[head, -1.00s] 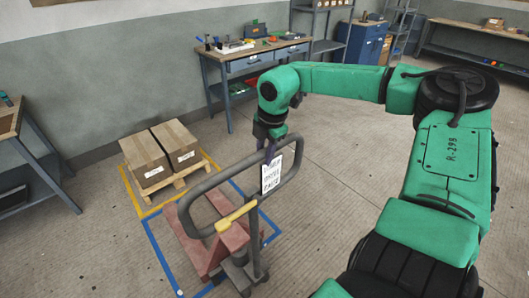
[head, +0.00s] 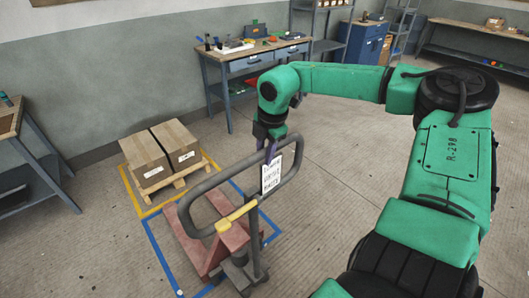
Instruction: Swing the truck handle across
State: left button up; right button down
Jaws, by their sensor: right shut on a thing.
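The truck handle (head: 205,187) is a grey loop with a yellow lever (head: 236,214) and a white tag (head: 272,174) with writing hanging at its right part. It stands above the red pallet truck (head: 208,252), at the lower left of the head view. My right gripper (head: 271,152) is at the upper right part of the loop, just above the tag, and is shut on the truck handle. Its fingertips are small and partly hidden in this view. My left gripper does not show.
Blue floor tape (head: 162,260) frames the truck. Behind it, a pallet (head: 172,190) with two cardboard boxes (head: 160,155) stands inside yellow tape. A workbench (head: 208,60) stands against the back wall, another at the left edge. The floor right of the handle is clear.

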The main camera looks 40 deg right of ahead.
jog(key=shift+s+a+f+m+b, duration=0.1)
jog(key=shift+a+f+m+b, duration=0.2)
jog(key=shift+m+b, duration=0.65)
jog(key=shift+s+a+m+b, duration=0.3)
jog(key=shift+s+m+b, duration=0.05)
jog(key=shift+b, duration=0.7)
jog(key=shift+s+a, duration=0.15)
jog(key=shift+a, duration=0.1)
jog(key=a+m+b, duration=0.2)
jog(key=b, duration=0.1)
jog(key=a+m+h+b, duration=0.1)
jog(key=shift+s+r+b, duration=0.25)
jog(key=shift+r+b, duration=0.1)
jog(key=shift+r, duration=0.05)
